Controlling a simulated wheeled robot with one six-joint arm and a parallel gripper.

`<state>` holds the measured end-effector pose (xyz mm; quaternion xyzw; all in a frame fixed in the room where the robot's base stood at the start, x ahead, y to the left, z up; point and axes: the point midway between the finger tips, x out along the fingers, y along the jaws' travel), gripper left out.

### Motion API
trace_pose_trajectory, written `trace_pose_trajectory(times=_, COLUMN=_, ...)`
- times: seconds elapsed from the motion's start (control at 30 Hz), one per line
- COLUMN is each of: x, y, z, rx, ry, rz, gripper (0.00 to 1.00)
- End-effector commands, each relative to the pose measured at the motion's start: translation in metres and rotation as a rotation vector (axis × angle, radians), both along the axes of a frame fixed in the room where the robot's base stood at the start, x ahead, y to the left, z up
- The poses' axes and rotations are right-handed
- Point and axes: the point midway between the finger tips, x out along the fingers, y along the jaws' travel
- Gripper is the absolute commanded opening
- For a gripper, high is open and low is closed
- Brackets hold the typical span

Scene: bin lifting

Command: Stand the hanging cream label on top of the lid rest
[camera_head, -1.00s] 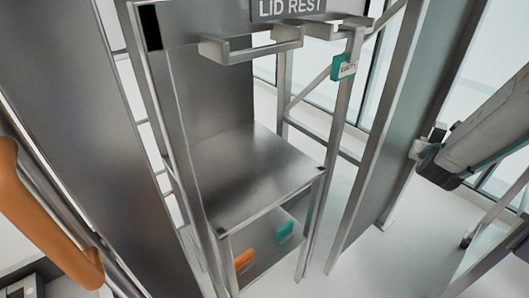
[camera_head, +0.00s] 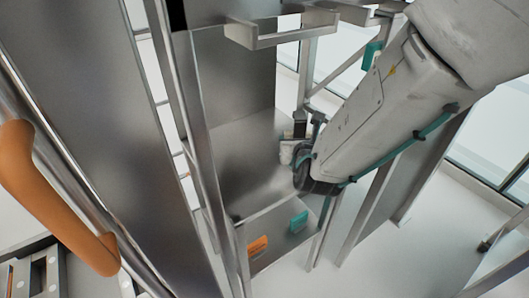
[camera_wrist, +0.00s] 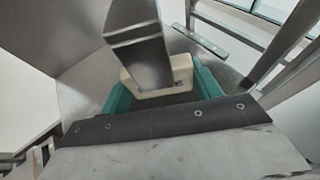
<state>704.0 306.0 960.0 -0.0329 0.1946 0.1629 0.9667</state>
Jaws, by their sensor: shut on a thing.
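My gripper (camera_head: 301,142) is shut on a cream label (camera_wrist: 182,68), a block with dark lettering, partly readable. In the wrist view the label sits between the teal finger parts of my gripper (camera_wrist: 160,92), and a grey metal piece covers its left part. In the head view a small pale patch (camera_head: 287,153) at the gripper's tip seems to be the label. The gripper is in front of the steel frame's shelf (camera_head: 235,165); whether the label touches anything is unclear. The lid rest's sign is out of view now; a steel bracket (camera_head: 270,39) sticks out near the top.
A teal tag (camera_head: 373,53) on a post is partly covered by my arm. An orange tag (camera_head: 257,246) and another teal tag (camera_head: 298,222) are on the lower level. Steel posts and a tall panel (camera_head: 95,110) stand close by. An orange handle (camera_head: 50,200) is at left.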

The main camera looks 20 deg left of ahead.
Motion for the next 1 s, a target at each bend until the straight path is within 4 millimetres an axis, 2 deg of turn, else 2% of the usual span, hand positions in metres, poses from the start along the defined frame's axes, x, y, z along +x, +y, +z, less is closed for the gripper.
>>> trace_pose_trajectory(times=0.03, x=-0.016, y=0.028, z=0.001, rx=0.001, ry=0.0, rz=0.039, gripper=0.45)
trace_pose_trajectory(times=0.1, x=-0.033, y=0.056, z=0.003, rx=0.0, ry=0.001, rz=0.074, gripper=0.45)
trace_pose_trajectory(times=0.2, x=-0.054, y=0.085, z=0.005, rx=0.0, ry=0.001, rz=0.113, gripper=0.45)
trace_pose_trajectory(times=0.3, x=-0.068, y=0.101, z=0.006, rx=-0.002, ry=0.002, rz=0.135, gripper=0.45)
trace_pose_trajectory(times=0.4, x=-0.073, y=0.108, z=-0.001, rx=-0.004, ry=0.003, rz=0.143, gripper=0.45)
trace_pose_trajectory(times=0.6, x=-0.074, y=0.108, z=-0.037, rx=-0.006, ry=0.004, rz=0.144, gripper=0.45)
trace_pose_trajectory(times=0.83, x=-0.073, y=0.108, z=-0.061, rx=-0.004, ry=0.002, rz=0.143, gripper=0.45)
trace_pose_trajectory(times=1.0, x=-0.073, y=0.108, z=-0.086, rx=-0.004, ry=0.004, rz=0.143, gripper=0.45)
